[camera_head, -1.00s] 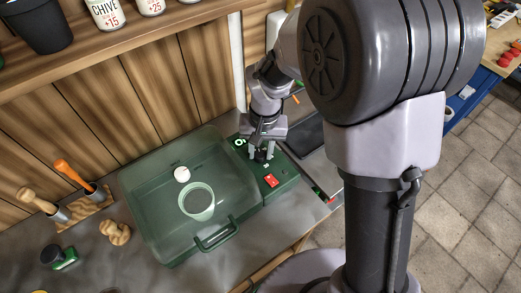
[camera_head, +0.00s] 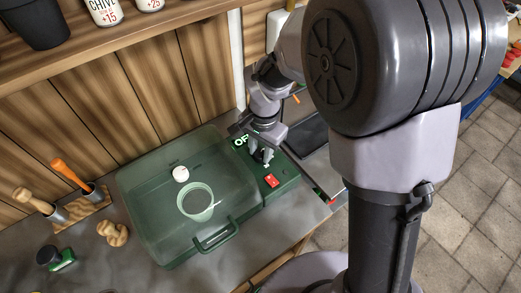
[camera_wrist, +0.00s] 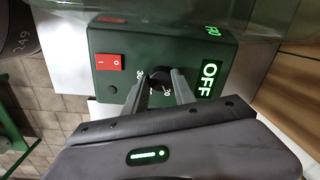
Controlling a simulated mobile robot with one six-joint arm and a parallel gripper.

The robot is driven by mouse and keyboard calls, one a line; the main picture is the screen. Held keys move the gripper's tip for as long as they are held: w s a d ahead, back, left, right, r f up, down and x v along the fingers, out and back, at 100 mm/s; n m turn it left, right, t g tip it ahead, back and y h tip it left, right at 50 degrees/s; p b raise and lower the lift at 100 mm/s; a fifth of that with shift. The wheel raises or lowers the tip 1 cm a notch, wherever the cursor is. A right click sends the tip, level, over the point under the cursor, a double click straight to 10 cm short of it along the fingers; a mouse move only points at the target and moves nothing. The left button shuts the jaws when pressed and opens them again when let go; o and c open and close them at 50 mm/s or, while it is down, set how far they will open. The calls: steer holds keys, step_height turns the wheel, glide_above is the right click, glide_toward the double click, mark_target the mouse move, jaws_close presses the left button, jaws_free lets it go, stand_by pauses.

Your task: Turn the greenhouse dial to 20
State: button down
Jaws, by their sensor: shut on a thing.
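The greenhouse (camera_head: 180,241) is a clear green box with a green control panel (camera_head: 284,178) at its right end. The panel also fills the middle of the wrist view (camera_wrist: 110,42). The dial (camera_wrist: 160,76) is a small black knob on the panel, with a printed "30" to its left and "20" to its lower right. My gripper (camera_wrist: 161,84) is shut on the dial, one finger on each side; its fingers also show in the head view (camera_head: 262,156). The fingers hide part of the dial and its scale, and I cannot make out its pointer.
A red rocker switch (camera_wrist: 109,62) sits on the panel beside the dial. A lit display (camera_wrist: 208,79) reads OFF. A white ball (camera_head: 180,174) and a pale green ring (camera_head: 197,203) show inside the clear box. A dark tray (camera_head: 307,136) lies right of the panel.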

stand_by(0.4)
steer(key=c, duration=1)
jaws_free()
steer(key=shift+c, duration=0.2)
step_height(320, 180, up, 17)
steer(key=p, duration=0.6)
steer(key=shift+s+d+r+p, duration=0.2)
steer(key=shift+s+d+p, duration=0.15)
steer(key=shift+d, duration=0.1)
